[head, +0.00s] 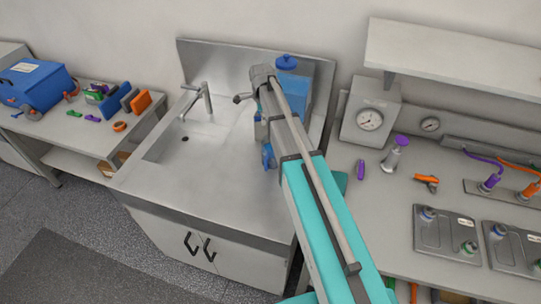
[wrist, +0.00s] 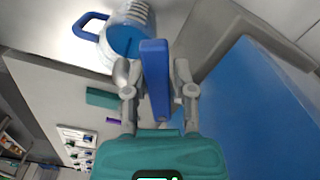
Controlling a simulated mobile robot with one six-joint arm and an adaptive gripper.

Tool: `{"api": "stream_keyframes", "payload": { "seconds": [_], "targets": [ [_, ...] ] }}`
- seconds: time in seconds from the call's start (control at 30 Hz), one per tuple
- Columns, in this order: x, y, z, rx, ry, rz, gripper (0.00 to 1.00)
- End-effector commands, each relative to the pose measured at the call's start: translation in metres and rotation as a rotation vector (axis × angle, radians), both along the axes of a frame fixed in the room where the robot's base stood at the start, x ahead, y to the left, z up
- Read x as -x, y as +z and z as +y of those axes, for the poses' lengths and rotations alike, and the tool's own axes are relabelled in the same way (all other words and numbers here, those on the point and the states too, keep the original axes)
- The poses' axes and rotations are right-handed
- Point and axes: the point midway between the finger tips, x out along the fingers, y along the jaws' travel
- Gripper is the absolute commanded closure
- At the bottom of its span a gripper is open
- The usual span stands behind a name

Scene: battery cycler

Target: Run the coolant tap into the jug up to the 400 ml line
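The blue coolant tank (head: 323,92) stands at the back right of the steel sink unit; its side fills the right of the wrist view (wrist: 255,105). A flat blue bar, seemingly the tap lever (wrist: 155,75), lies between the parted fingers of my gripper (wrist: 155,88). A gap shows at the right finger, and I see no firm grip. The clear, ribbed jug (wrist: 145,14) with a blue handle is just beyond, with blue inside; its level cannot be read. In the head view my arm hides most of the jug, leaving its blue handle (head: 268,157) visible.
The sink basin (head: 178,150) with its steel faucet (head: 204,98) is left of my arm. The right bench holds a gauge box (head: 370,112), a purple-topped plunger (head: 396,152) and metal trays (head: 446,236). The steel counter's front is clear.

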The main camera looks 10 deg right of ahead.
Motion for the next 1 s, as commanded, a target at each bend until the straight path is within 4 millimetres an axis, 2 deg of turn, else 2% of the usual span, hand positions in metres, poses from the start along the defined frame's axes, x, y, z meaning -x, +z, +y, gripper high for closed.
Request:
{"api": "stream_keyframes", "payload": {
  "seconds": [0.6, 1.0],
  "targets": [
    [-0.022, 0.000, -0.007, 0.000, -0.429, -0.001, 0.67],
    [-0.025, 0.000, -0.009, 0.000, -0.443, -0.001, 0.67]
  ]
}}
